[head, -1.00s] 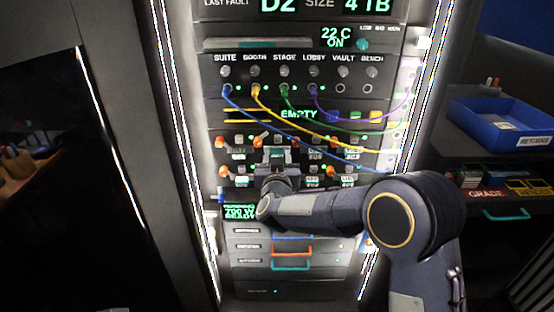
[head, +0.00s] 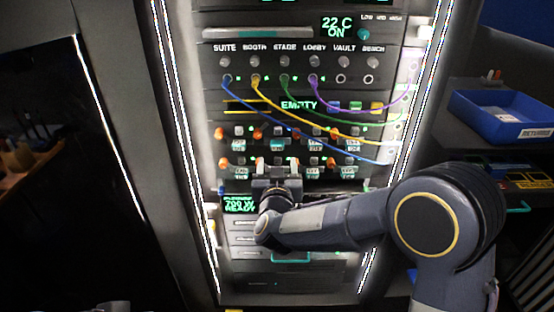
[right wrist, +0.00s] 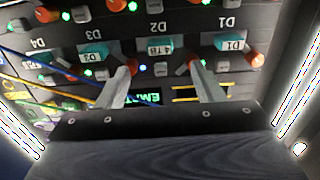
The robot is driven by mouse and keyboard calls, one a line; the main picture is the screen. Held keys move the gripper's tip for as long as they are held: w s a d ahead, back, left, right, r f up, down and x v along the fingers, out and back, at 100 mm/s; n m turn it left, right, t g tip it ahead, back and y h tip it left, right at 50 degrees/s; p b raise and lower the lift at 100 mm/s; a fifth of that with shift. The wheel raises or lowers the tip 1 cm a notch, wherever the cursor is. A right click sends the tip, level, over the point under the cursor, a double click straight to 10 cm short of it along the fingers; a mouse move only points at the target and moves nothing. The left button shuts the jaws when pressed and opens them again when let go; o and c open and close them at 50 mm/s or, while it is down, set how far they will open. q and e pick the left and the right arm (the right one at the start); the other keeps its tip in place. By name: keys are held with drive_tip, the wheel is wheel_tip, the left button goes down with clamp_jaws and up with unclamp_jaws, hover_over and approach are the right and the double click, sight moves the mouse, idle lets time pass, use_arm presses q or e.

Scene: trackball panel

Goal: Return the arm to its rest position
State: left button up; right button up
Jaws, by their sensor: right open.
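My right gripper (head: 277,166) is open in front of the rack panel, at the lower row of orange-knobbed modules. In the right wrist view, its two fingers (right wrist: 161,78) stand apart with nothing held between them. That view shows the panel upside down, with modules marked D1 to D4. The teal 4 TB label (right wrist: 153,47) of D2 appears between and beyond the fingertips. My right arm comes in from the right and hides part of the lower panel. My left gripper is not seen.
Blue, yellow, green and purple cables (head: 316,118) hang across the panel above the gripper. Bright light strips edge the rack. A blue bin (head: 500,112) stands on a shelf at the right. A teal drawer handle (head: 291,258) is below the arm.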

drive_tip(key=shift+s, duration=0.15)
drive_tip(key=s+d+r+g+y+p, duration=0.5)
drive_tip(key=s+d+r, duration=0.35)
drive_tip(key=d, duration=0.35)
drive_tip(key=s+d+f+m+g+p, duration=0.1)
drive_tip(key=s+d+f+g+p, duration=0.1)
drive_tip(key=s, duration=1.1)
drive_tip(key=s+d+f+g+h+p, duration=0.1)
drive_tip(key=s+d+f+g, duration=0.3)
drive_tip(key=s, duration=1)
drive_tip(key=d+g, duration=0.1)
drive_tip(key=d, duration=0.1)
drive_tip(key=shift+s+d+m+p, duration=0.25)
drive_tip(key=shift+d+m+p, duration=0.05)
drive_tip(key=shift+m+p, duration=0.1)
